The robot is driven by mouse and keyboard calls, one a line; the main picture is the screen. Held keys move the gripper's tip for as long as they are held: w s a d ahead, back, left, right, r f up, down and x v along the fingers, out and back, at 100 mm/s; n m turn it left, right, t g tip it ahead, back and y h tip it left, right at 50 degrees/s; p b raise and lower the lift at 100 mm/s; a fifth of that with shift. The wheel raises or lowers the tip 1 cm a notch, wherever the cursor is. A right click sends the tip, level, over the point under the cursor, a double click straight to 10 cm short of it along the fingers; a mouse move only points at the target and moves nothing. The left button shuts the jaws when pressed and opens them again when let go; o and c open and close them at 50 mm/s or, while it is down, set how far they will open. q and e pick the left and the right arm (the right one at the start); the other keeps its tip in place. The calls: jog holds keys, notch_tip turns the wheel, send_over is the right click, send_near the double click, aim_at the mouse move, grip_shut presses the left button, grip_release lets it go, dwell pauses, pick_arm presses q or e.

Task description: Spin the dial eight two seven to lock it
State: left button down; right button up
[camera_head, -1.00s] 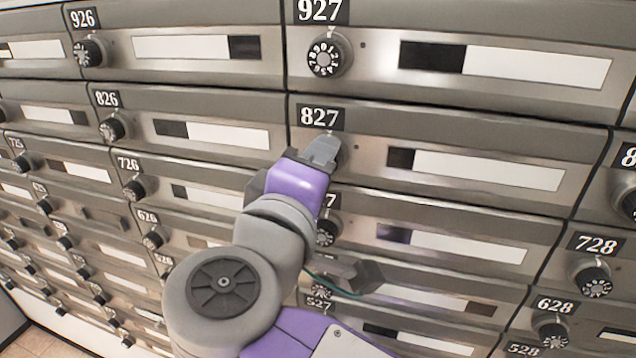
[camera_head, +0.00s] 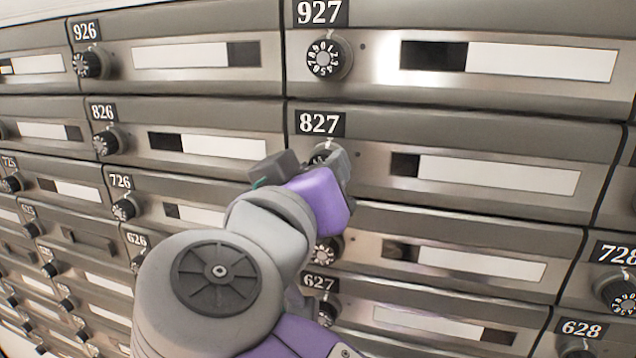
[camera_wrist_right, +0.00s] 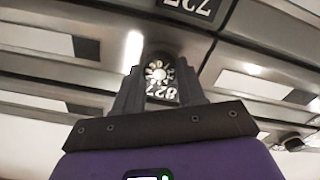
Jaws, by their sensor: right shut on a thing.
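The 827 dial (camera_head: 322,153) is a round black knob with white numbers, below the black 827 label (camera_head: 320,123). My right gripper (camera_head: 336,162) is at this dial, its fingers shut on the knob and covering its lower right part. In the right wrist view the dial (camera_wrist_right: 157,74) sits between the two dark fingers, with the 827 label (camera_wrist_right: 161,92) upside down beside it. The number under the pointer is too small to read. My left gripper is not in view.
The 927 dial (camera_head: 323,59) is above, the 826 dial (camera_head: 106,141) to the left, and the 627 dial (camera_head: 327,312) below. Metal mailbox doors with white panels fill the wall. My right arm hides part of the lower left doors.

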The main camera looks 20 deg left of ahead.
jog(key=shift+m, duration=0.6)
jog(key=shift+m+b, duration=0.3)
jog(key=o, duration=1.1)
jog(key=shift+c, duration=0.2)
jog(key=s, duration=0.7)
jog(key=shift+s, duration=0.3)
jog(key=shift+a, duration=0.1)
